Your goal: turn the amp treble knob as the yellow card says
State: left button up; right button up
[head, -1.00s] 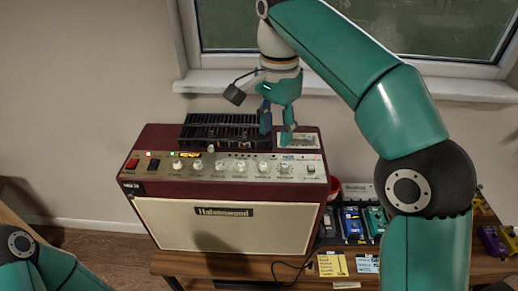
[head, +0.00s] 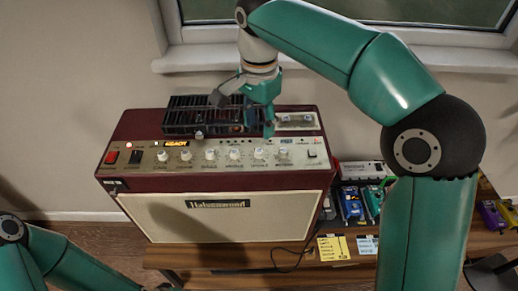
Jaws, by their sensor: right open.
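The amp (head: 150,180) is a dark red cabinet with a cream front, standing on a wooden bench. A row of several white knobs runs along its silver top panel. The labels are too small to read surely; the treble knob (head: 259,153) seems to be the second from the right. My right gripper (head: 258,128) is open and empty, pointing down above the back edge of the panel, just behind that knob and apart from it. The yellow card (head: 333,248) lies on the bench right of the amp; its writing is not legible. My left gripper is not in view.
A black grille (head: 200,118) lies on the amp top behind the panel. A blue pedal (head: 351,206) and other pedals stand right of the amp. A pale blue card (head: 367,245) lies beside the yellow one. A black cable (head: 285,262) runs over the bench edge.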

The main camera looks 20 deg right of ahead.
aim_at(259, 150)
notch_tip(259, 150, down, 8)
jog(key=shift+r, duration=0.1)
dwell(0.4)
grip_shut()
